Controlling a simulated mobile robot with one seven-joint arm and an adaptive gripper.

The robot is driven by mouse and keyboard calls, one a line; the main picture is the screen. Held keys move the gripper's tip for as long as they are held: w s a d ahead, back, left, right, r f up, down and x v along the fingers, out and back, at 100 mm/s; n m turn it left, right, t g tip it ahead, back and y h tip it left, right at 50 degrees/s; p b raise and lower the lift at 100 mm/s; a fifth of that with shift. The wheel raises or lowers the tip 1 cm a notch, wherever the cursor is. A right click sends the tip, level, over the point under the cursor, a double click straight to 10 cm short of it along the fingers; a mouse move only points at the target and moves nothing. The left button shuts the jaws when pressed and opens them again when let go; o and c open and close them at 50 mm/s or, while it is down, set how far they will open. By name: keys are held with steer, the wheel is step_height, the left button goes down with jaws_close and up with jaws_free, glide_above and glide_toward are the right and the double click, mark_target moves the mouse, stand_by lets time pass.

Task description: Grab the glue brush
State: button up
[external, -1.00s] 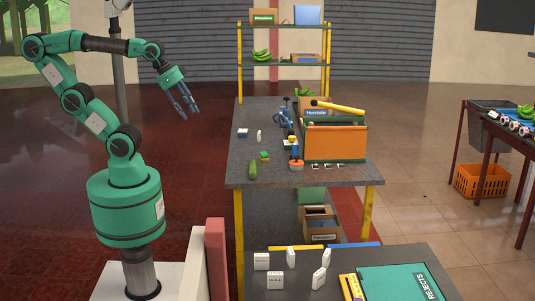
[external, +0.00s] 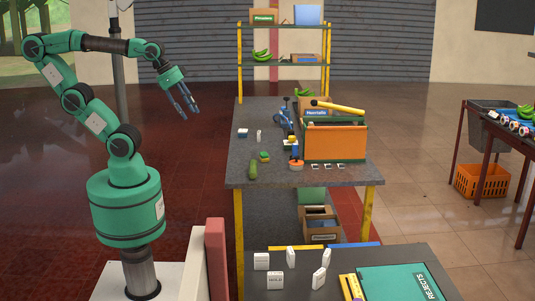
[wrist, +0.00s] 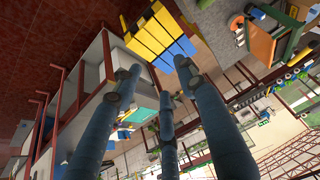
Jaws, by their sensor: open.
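My gripper (external: 187,108) is open and empty, held in the air left of the grey workbench, well apart from everything on it. Its spread fingers also show in the wrist view (wrist: 155,85) with nothing between them. I cannot tell for certain which item is the glue brush. A blue and yellow upright item (external: 295,148) stands at an orange pot (external: 296,165) near the bench's front, left of the orange toolbox, and may be it. A yellow-handled tool with a black end (external: 337,107) lies across the top of the toolbox.
A lower table with a green reject box (external: 400,283) stands in front. The bench's left edge is fairly clear.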

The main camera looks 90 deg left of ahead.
stand_by(0.3)
steer(key=w+a+r+p, duration=0.1)
steer(key=w+a, duration=0.3)
steer(key=w, duration=0.5)
steer(key=w+a+p, duration=0.2)
steer(key=w+a, duration=0.3)
steer(key=w, duration=0.4)
steer(key=w+a+r+p, duration=0.1)
steer(key=w+a, duration=0.3)
steer(key=w, duration=0.5)
steer(key=w+a+f+p, duration=0.1)
steer(key=w+a+f, duration=0.4)
steer(key=a, duration=0.4)
steer(key=w+a+f+p, duration=0.1)
steer(key=w+a+f, duration=0.4)
steer(key=a+f, duration=0.3)
steer(key=w+a+f+g+p, duration=0.1)
steer(key=w+a+f, duration=0.5)
steer(key=a, duration=0.4)
steer(key=shift+a+f, duration=0.35)
steer(key=shift+f, duration=0.1)
steer(key=x, duration=0.8)
steer(key=shift+f, duration=0.3)
